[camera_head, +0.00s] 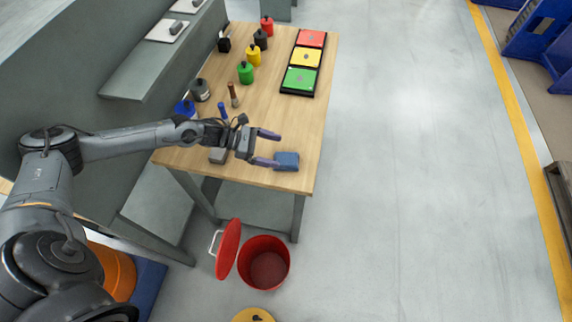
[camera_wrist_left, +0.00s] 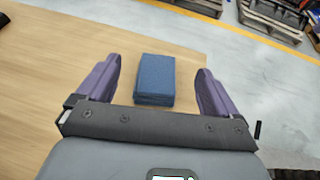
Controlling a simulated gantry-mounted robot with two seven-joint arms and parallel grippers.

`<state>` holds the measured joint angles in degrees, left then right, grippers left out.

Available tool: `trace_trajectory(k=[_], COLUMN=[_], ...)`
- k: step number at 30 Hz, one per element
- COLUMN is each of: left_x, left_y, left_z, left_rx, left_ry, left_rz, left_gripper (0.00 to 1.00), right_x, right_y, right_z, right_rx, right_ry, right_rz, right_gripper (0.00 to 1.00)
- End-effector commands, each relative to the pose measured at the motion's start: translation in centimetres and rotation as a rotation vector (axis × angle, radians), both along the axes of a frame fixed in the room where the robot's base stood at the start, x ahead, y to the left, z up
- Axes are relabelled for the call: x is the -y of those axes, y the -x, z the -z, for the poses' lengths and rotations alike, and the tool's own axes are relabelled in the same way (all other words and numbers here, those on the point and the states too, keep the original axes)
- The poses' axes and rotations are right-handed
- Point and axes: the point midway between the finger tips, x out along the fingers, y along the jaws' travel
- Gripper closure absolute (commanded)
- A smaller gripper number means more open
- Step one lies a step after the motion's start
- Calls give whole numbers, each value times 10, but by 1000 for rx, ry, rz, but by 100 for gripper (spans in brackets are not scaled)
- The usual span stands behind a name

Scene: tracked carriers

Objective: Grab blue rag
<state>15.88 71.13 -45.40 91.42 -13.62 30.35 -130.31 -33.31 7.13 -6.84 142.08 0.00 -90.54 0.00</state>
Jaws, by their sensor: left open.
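The blue rag (camera_head: 287,161) is a folded block lying on the wooden table near its front right corner. It also shows in the left wrist view (camera_wrist_left: 155,79), between and a little beyond the two purple fingers. My left gripper (camera_head: 270,148) is open, with its fingers pointing toward the rag. No finger is clearly seen touching the rag. My right gripper is not in view.
The wooden table (camera_head: 265,95) holds several coloured bottles, a green bottle (camera_head: 245,73), and a black tray (camera_head: 298,92) with coloured pads. A grey block (camera_head: 218,156) lies behind the gripper. An open red bin (camera_head: 264,262) stands on the floor below the table edge.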

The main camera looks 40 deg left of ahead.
Motion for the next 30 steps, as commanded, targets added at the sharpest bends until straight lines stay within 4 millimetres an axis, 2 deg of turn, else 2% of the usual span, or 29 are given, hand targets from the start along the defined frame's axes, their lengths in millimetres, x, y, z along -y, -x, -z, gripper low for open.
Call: trace_trajectory(k=[1, 6, 11, 21, 30], left_x=[0, 0, 7, 32, 37], left_y=[0, 0, -5, -25, -28], left_z=[16, 29, 34, 46, 49], left_rx=[-1, 0, 0, 0, -1], left_ry=[1, 0, 2, 1, -1], left_rz=[1, 0, 1, -1, 1], left_gripper=[6, 6, 6, 6, 6], right_x=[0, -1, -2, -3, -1], right_y=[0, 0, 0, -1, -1], right_z=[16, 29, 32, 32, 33], right_rx=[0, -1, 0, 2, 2], right_ry=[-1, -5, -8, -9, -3], right_rz=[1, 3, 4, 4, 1], right_gripper=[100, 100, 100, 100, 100])
